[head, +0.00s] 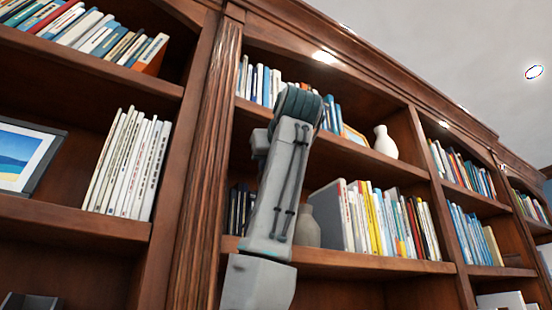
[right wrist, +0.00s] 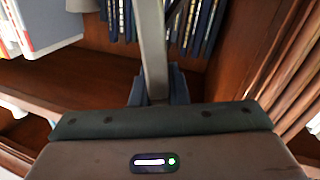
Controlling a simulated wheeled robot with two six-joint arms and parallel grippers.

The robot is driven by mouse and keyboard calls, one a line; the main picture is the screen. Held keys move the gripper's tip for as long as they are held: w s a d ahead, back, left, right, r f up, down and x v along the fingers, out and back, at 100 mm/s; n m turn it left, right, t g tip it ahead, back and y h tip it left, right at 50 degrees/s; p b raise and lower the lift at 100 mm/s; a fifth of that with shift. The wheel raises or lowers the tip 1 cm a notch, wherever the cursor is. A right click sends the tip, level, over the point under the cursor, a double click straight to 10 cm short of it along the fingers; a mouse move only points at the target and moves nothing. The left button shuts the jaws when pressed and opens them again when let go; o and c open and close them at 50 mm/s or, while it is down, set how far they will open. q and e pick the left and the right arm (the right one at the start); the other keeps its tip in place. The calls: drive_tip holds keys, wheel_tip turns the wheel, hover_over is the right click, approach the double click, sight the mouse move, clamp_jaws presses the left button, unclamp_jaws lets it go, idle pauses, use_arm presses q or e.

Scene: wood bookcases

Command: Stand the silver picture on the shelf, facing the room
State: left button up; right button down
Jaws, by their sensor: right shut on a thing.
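In the right wrist view my right gripper (right wrist: 157,80) has its blue-grey fingers closed on a thin grey bar-like thing. It looks like the silver picture (right wrist: 153,45) seen edge-on; its face does not show. It reaches into a shelf bay, in front of dark blue books (right wrist: 200,25). In the head view my right arm rises across the middle bookcase and hides the gripper and the picture. The middle shelf (head: 350,260) there runs behind the arm. I cannot tell whether the picture touches the shelf. My left gripper is in neither view.
On the middle shelf stand a grey vase (head: 307,228), a row of books (head: 385,220) to its right and dark blue books (head: 240,208) to its left. A carved wood upright (head: 203,160) borders the bay. A dark-framed beach picture (head: 28,155) stands at far left.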

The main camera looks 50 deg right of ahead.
drive_tip(key=w+d+f+p, duration=0.2)
drive_tip(key=w+d, duration=0.1)
drive_tip(key=w, duration=0.7)
drive_tip(key=shift+w+d, duration=0.15)
idle(0.5)
drive_tip(key=c, duration=1.3)
unclamp_jaws()
